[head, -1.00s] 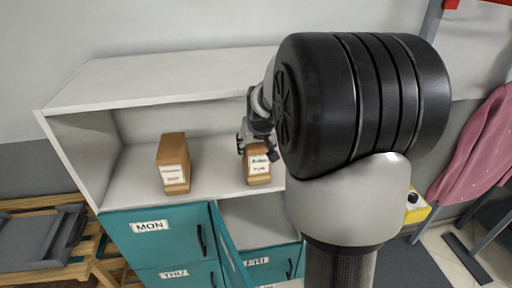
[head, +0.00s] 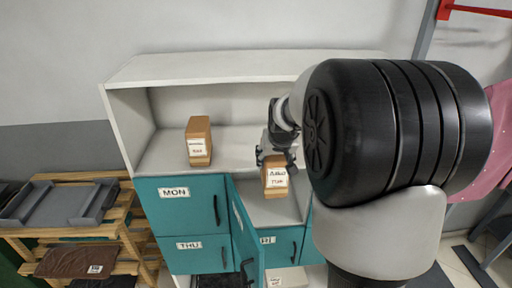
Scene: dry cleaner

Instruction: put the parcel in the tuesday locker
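A brown parcel (head: 275,178) with a white label hangs in my gripper (head: 277,160), in front of the open locker compartment. The label's lower line looks like TUE, but it is small. My gripper comes from above and appears shut on the parcel's top; the fingertips are partly hidden. The open compartment (head: 272,210), right of the MON door, has a light interior. Its teal door (head: 244,240) swings out toward me on the left side, and I see no readable day name on it. My arm hides the compartment's right part.
Another brown parcel (head: 199,142) stands on the top shelf (head: 165,155). The MON door (head: 180,205) and THU door (head: 195,256) are shut on the left. A shut teal door (head: 283,250) is below the open compartment. A wooden rack (head: 130,225) stands at left.

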